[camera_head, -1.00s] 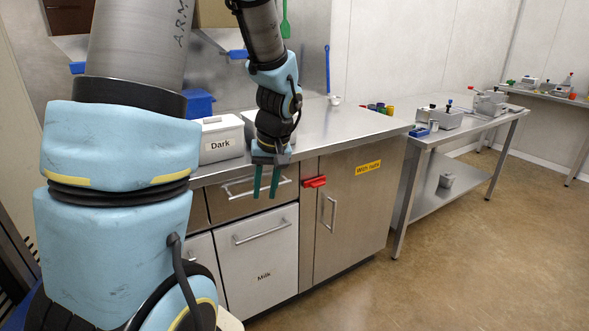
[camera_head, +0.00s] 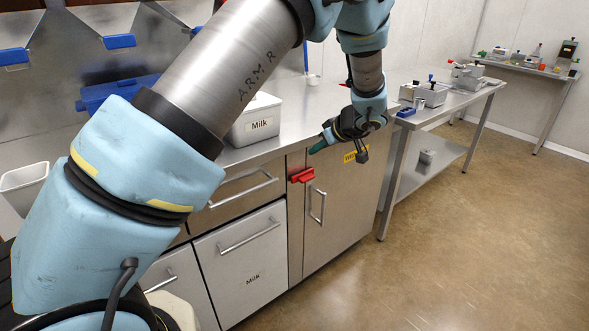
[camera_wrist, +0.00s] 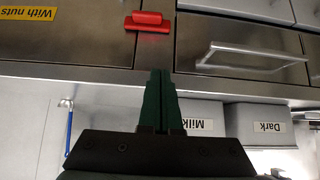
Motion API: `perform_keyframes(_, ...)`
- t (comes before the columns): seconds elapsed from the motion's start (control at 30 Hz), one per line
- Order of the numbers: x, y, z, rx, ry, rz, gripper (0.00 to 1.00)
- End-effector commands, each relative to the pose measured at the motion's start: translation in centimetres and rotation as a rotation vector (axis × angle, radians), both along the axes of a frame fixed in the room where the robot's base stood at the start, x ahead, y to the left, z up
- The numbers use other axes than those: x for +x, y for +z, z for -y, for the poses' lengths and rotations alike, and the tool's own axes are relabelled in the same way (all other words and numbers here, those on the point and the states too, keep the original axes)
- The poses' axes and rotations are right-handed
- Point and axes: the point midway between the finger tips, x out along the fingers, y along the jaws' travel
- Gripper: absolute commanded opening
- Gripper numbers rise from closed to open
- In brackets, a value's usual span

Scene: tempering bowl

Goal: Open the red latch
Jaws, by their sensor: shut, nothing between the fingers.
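The red latch (camera_head: 301,175) sits at the upper left corner of the steel cabinet door (camera_head: 340,193), beside the drawer. It also shows in the wrist view (camera_wrist: 147,21), which is upside down, just beyond my fingertips and slightly left of them. My gripper (camera_head: 317,149) has green fingers, pointing left and a little down in the head view, above and right of the latch and apart from it. In the wrist view the fingers (camera_wrist: 161,74) are together with nothing between them. My gripper hides part of the yellow "With nuts" label (camera_head: 354,156).
The steel counter (camera_head: 300,107) carries a white "Milk" bin (camera_head: 256,120); a "Dark" bin (camera_wrist: 262,123) shows in the wrist view. The door handle (camera_head: 317,205) and drawer handle (camera_head: 243,188) stick out near the latch. Floor to the right is clear.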

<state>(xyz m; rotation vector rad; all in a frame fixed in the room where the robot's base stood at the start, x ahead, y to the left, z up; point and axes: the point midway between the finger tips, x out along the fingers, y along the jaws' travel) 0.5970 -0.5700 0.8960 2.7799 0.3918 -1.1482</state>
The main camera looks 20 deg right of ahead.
Motion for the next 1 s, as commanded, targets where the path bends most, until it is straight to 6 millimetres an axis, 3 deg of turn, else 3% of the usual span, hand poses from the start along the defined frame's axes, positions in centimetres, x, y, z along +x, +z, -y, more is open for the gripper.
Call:
perform_keyframes(0.37,0.7,-0.5,-0.3,0.003,0.002,-0.002,0.00)
perform_keyframes(0.87,7.1,-7.1,-2.4,0.003,0.004,-0.004,0.00)
perform_keyframes(1.0,6.8,-9.1,-2.2,0.004,0.001,-0.004,0.00)
